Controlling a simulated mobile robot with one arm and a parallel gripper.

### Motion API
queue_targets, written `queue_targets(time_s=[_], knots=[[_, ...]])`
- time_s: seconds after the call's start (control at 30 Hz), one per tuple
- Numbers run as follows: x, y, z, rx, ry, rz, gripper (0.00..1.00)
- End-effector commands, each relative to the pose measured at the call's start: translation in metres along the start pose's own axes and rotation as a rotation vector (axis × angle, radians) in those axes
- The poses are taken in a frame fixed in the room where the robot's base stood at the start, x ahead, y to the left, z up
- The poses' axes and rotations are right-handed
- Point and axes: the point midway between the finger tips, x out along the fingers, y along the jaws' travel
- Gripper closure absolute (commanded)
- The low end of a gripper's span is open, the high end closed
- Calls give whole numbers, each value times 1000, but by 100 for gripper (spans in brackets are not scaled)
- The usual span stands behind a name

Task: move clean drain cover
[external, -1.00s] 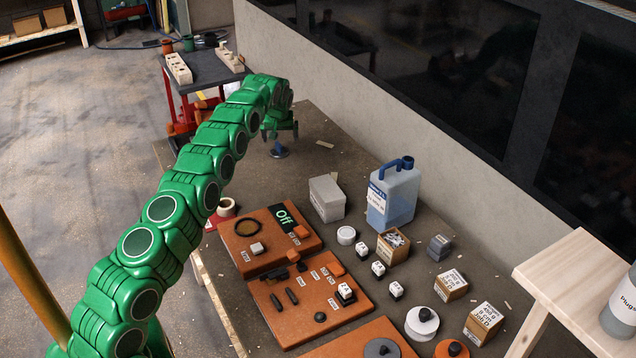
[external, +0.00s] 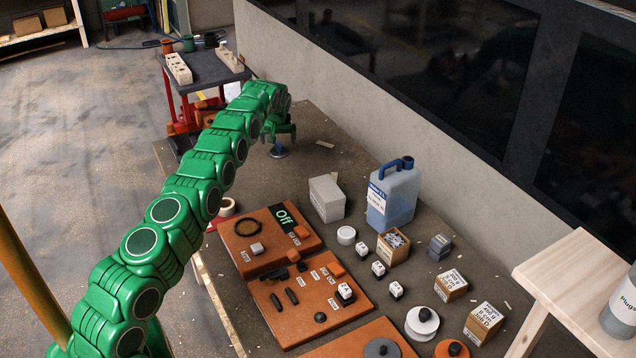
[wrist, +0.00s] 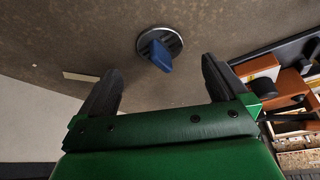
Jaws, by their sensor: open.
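The drain cover is a round grey metal disc (wrist: 172,36) with a blue upright handle (wrist: 158,56). It lies on the brown-grey bench top near the far end, and in the external view it shows as a small disc (external: 279,152) just below my gripper. My gripper (wrist: 157,84) is open and empty. Its two dark fingers are spread apart in the wrist view, with the blue handle ahead of and between them, apart from both. In the external view my gripper (external: 280,136) points down over the cover.
Orange panels (external: 262,258) with knobs and an "Off" sign lie nearer on the bench. A white box (external: 326,199), a blue jug (external: 393,197) and several small boxes stand right of them. A wall (external: 330,85) runs along the far side. The bench around the cover is mostly clear.

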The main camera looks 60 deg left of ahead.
Motion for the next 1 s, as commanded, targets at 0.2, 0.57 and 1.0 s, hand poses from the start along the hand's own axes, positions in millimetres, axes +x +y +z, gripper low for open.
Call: queue_targets(time_s=[0.2, 0.57, 1.0], knots=[[23, -2, 2, 0, -3, -4, 0], [49, -1, 1, 1, -2, -3, 0], [60, -1, 1, 0, -2, -2, 0]])
